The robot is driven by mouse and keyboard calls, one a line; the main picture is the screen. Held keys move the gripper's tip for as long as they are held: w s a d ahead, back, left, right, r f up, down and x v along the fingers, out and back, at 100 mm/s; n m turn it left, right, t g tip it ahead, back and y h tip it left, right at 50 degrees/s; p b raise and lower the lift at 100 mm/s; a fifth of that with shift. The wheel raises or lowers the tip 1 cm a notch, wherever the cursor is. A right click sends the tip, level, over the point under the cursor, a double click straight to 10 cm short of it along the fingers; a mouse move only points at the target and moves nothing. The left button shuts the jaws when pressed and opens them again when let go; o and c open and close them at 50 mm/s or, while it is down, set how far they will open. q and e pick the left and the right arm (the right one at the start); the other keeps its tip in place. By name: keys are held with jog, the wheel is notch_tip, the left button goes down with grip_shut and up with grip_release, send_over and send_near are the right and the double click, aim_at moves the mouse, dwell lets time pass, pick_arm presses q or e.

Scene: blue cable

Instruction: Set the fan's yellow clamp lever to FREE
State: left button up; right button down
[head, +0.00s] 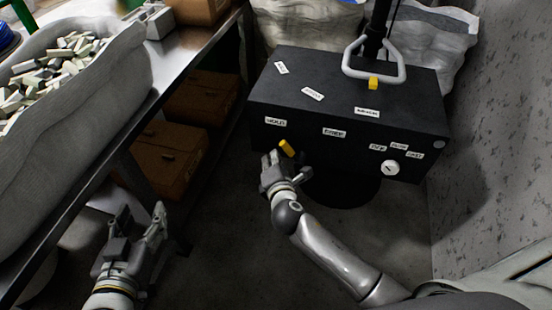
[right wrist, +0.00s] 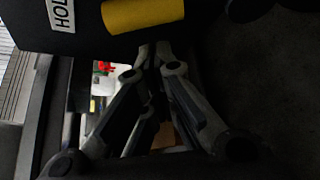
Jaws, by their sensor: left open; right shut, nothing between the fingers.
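The yellow clamp lever (head: 286,148) sits low on the front face of the black fan box (head: 300,92). It is tilted, its upper end toward the HOLD label (head: 275,121); a label that seems to read FREE (head: 334,132) is to its right. My right gripper (head: 270,158) is shut and empty, just left of and below the lever. In the right wrist view the lever (right wrist: 143,14) lies just beyond the fingertips (right wrist: 155,48); I cannot tell whether they touch. My left gripper (head: 140,214) is open and empty, at the lower left, away from the box.
A white dial (head: 390,168) is on the box's right front. A pale handle (head: 375,77) and another yellow piece (head: 373,84) are on top. A metal bench (head: 180,70) with a sack (head: 85,110) stands left, cardboard boxes (head: 165,160) below. A grey wall (head: 490,150) is right.

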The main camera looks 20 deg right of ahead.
jog(key=shift+s+d+r, duration=0.25)
jog(key=shift+d+r, duration=0.15)
jog(key=shift+d, duration=0.15)
